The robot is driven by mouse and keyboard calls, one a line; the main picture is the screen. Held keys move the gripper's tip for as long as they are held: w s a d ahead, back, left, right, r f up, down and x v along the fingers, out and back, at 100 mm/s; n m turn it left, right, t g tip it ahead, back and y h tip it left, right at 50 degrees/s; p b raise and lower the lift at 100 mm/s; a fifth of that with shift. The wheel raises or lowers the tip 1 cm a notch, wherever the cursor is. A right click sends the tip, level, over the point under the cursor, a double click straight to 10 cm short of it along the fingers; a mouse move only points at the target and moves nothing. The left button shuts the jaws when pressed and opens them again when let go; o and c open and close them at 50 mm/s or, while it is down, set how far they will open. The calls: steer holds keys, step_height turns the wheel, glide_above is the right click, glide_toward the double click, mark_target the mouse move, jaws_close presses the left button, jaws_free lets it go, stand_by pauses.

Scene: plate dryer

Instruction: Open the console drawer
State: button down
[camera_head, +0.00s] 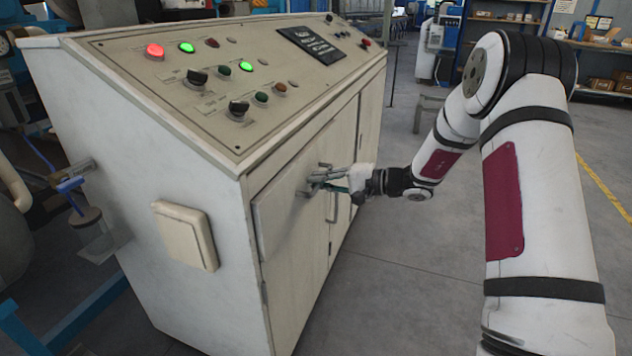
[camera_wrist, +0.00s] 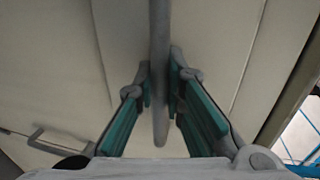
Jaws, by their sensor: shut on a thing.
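The console (camera_head: 205,215) is a large off-white cabinet with a sloped control panel on top. Its drawer front (camera_head: 280,212) is on the upper left of the front face, and its left edge seems to stand slightly proud of the body. My gripper (camera_head: 322,180) is at the drawer's right part, shut on the drawer handle. In the wrist view the grey handle bar (camera_wrist: 159,75) runs between the two green-padded fingers of my gripper (camera_wrist: 162,85). The fingers partly hide the handle in the head view.
A second handle (camera_head: 333,207) sits on the front below my gripper; a handle also shows at the lower left of the wrist view (camera_wrist: 48,142). A light switch-like box (camera_head: 184,235) is on the console's side. The grey floor (camera_head: 420,285) in front is clear.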

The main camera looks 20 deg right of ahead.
steer(key=f+b+v, duration=0.1)
steer(key=f+v, duration=0.1)
steer(key=v, duration=1)
steer(key=d+f+b+v, duration=0.1)
steer(key=f+v, duration=0.2)
steer(key=v, duration=1)
steer(key=shift+s+d, duration=0.25)
steer(key=shift+s, duration=0.25)
steer(key=shift+f, duration=0.15)
steer(key=c, duration=1.7)
jaws_free()
steer(key=shift+o, duration=0.2)
steer(key=v, duration=1.2)
steer(key=shift+d, duration=0.1)
